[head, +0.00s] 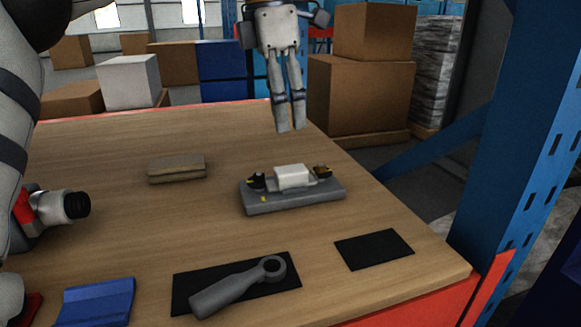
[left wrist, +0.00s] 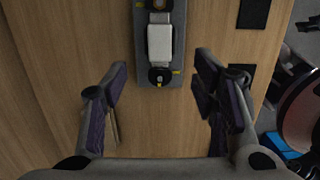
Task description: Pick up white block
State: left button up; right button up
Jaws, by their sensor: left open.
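The white block (head: 292,176) lies on a grey fixture (head: 290,205), between two small black-and-yellow fittings at its ends. In the left wrist view the white block (left wrist: 160,42) shows whole near the top of the picture, on the fixture (left wrist: 145,66). My left gripper (head: 290,128) hangs fingers down above the table, higher than the block and apart from it. In the left wrist view its two fingers (left wrist: 161,70) are spread wide with nothing between them; the block is in the gap's direction, farther up the picture.
A tan block (head: 177,169) lies left of the fixture. In front are a grey wrench-like tool (head: 235,287) on a black mat, an empty black mat (head: 374,249) and a blue part (head: 95,303). A blue rack post (head: 520,130) stands beyond the table's right edge.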

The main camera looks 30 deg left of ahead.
aim_at(291, 169)
pick_arm(q)
jog(key=f, duration=0.6)
jog(key=w+f, duration=0.1)
jog(key=f, duration=0.3)
jog(key=shift+d, duration=0.35)
grip_shut()
